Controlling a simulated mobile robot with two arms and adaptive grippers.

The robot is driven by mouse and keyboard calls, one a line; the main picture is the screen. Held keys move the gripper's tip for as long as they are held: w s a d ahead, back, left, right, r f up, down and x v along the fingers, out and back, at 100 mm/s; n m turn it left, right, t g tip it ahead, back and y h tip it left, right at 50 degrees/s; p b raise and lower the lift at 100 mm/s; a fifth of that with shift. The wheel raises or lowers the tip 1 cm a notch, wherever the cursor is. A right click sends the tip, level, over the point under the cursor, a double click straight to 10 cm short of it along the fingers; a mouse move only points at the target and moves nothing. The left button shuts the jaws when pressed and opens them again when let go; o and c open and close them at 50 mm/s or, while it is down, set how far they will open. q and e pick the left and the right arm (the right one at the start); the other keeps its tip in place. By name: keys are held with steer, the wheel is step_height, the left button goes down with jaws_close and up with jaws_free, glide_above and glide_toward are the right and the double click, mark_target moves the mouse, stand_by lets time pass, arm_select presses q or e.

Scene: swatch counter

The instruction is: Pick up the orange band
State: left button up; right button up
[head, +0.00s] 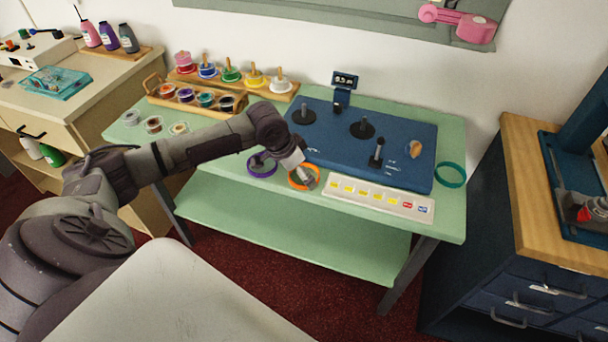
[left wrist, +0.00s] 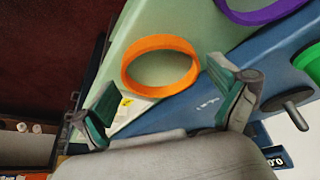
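The orange band (head: 291,182) is a wide ring lying on the green counter near its front edge, just in front of the blue board. It also shows in the left wrist view (left wrist: 163,43), where I see into its open middle. My left gripper (head: 306,176) is over the band in the head view and partly covers it. In the left wrist view the left gripper (left wrist: 160,82) is open, with one finger on each side of the band in the picture. Nothing is between the fingers. I cannot tell the exact height above the band. My right gripper is not in view.
A purple band (head: 262,175) lies close left of the orange one. The blue board (head: 335,133) with dark pegs is behind, and a white strip with colour labels (head: 345,195) is to the right. A teal band (head: 448,186) lies at the counter's right end.

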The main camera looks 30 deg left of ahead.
arm_select(q)
steer(key=c, duration=0.3)
steer(key=shift+r, duration=0.1)
